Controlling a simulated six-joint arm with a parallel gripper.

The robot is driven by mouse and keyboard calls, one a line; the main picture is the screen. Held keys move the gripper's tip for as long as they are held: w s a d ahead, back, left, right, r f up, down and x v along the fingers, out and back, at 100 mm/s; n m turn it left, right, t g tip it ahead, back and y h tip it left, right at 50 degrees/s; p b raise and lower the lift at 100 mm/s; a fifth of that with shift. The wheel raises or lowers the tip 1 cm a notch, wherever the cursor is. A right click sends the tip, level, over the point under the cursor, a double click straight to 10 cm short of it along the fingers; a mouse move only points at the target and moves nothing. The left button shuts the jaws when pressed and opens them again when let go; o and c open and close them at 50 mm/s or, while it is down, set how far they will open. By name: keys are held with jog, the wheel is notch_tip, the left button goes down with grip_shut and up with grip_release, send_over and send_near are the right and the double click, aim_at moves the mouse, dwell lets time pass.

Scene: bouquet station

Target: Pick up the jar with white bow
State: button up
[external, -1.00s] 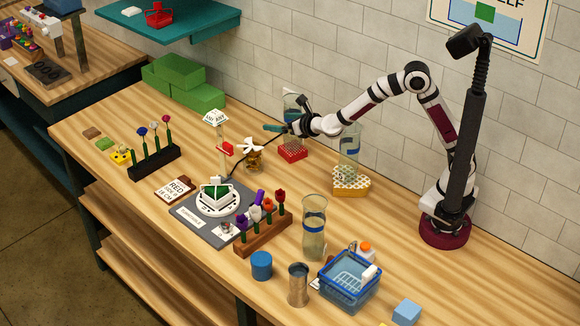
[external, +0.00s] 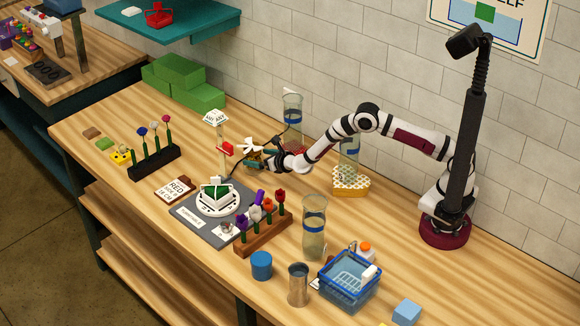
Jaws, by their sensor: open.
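The jar with a white bow (external: 250,145) stands on the table in the external view, left of the middle. Its bow shows clearly above my gripper, and its amber-brown body is mostly hidden by the fingers. My gripper (external: 247,158) is low, at the jar, with its teal fingers open. The fingers overlap the jar in the picture. I cannot tell whether they touch it.
A tall glass cylinder (external: 293,118) on a red base stands behind the arm. Another stands on a yellow patterned block (external: 351,182). The grey scale mat (external: 190,222), flower rack (external: 265,240) and sign stand (external: 216,118) are near.

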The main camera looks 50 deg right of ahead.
jog(key=x, duration=0.3)
jog(key=shift+w+f, duration=0.15)
jog(key=shift+f, duration=0.05)
grip_shut()
